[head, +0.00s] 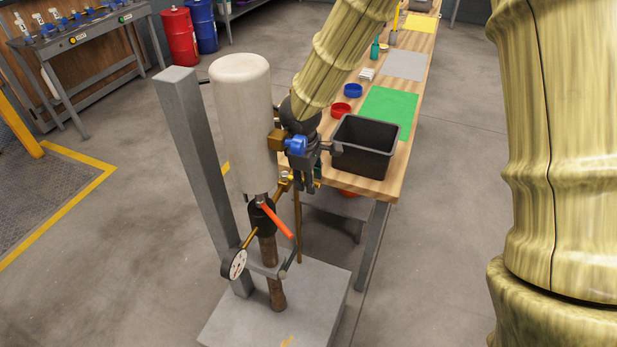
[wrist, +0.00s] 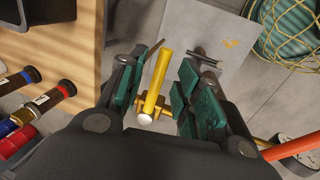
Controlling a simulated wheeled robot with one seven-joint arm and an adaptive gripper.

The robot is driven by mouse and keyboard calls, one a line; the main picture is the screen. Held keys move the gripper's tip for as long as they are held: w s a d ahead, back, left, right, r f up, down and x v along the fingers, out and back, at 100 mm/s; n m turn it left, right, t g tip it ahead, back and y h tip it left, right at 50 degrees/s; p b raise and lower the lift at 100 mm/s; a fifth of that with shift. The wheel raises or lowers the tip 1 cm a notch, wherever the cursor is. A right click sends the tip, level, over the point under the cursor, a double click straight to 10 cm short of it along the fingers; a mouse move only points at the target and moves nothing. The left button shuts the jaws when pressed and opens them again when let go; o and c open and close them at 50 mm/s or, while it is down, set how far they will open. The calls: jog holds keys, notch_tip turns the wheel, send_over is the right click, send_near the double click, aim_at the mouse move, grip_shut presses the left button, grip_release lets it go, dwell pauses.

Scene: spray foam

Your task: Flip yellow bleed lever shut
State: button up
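The yellow bleed lever (wrist: 157,82) is a short bar above a brass fitting with a pale round cap (wrist: 145,119) in the wrist view. My gripper (wrist: 160,78) is open, with its dark green finger pads on either side of the lever. A gap shows at the left pad; the right pad is close, and I cannot tell whether it touches. In the head view my gripper (head: 306,184) points down beside the brass fitting (head: 283,182), right of the white cylinder (head: 241,110). The fingers partly hide the lever there.
A grey post (head: 197,160) stands left of the cylinder. An orange lever (head: 277,221) and a dial gauge (head: 235,264) sit below it. A black bin (head: 363,147) stands on the wooden bench behind.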

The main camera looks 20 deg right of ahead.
notch_tip(320, 180, up, 12)
jog(key=s+a, duration=0.1)
jog(key=shift+s+a+f, duration=0.15)
jog(key=shift+s+a, duration=0.1)
jog(key=shift+s, duration=0.1)
dwell(0.5)
